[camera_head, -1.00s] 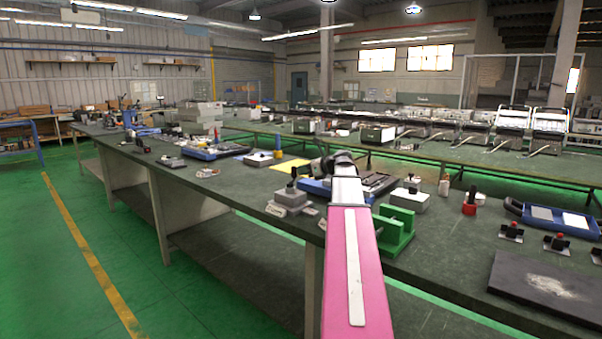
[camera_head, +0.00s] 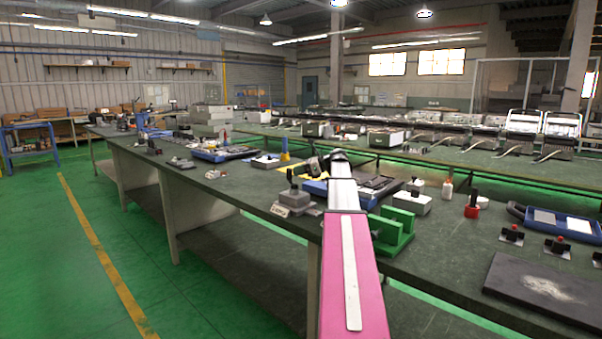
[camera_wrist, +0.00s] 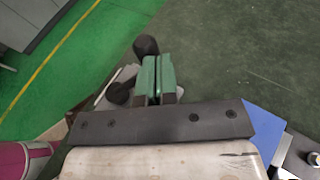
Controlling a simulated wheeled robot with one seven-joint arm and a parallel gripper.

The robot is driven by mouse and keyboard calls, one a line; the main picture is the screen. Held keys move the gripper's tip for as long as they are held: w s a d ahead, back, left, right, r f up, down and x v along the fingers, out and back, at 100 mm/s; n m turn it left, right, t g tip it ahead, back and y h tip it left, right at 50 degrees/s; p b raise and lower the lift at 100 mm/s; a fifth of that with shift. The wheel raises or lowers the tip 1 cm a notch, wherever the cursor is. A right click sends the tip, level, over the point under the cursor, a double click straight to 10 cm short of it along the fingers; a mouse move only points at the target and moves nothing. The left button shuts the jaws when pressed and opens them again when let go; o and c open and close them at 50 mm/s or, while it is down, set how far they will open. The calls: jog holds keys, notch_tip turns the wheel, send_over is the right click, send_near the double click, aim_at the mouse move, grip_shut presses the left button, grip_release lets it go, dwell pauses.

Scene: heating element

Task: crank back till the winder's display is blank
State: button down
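My gripper (camera_wrist: 158,80) shows in the wrist view as two green finger pads close together, with a thin dark slot between them. A black knob (camera_wrist: 146,45) shows right by the fingertips; I cannot tell whether the pads hold it. A second black rounded part (camera_wrist: 119,93) lies just left of the fingers, over a pale grey body. In the head view, a grey box with an upright black handle (camera_head: 293,203) stands at the bench's near edge, left of my pink arm. My gripper is small and unclear there. I cannot identify the winder for certain, and no display is readable.
A green block (camera_head: 392,232) stands right of my arm. A blue tray (camera_head: 555,223), a dark plate (camera_head: 545,282) and small red-topped parts are farther right. A white bottle (camera_head: 447,188) stands behind. The green floor at left is clear.

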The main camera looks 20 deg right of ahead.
aim_at(291, 170)
jog(key=shift+w+a, duration=0.3)
jog(key=shift+a, duration=0.35)
jog(key=shift+w+a, duration=0.25)
jog(key=shift+a, duration=0.35)
jog(key=shift+a, duration=0.15)
jog(key=shift+w, duration=0.1)
jog(key=w+d+r, duration=0.2)
jog(key=d+r, duration=0.1)
jog(key=d, duration=1)
jog(key=shift+d, duration=0.15)
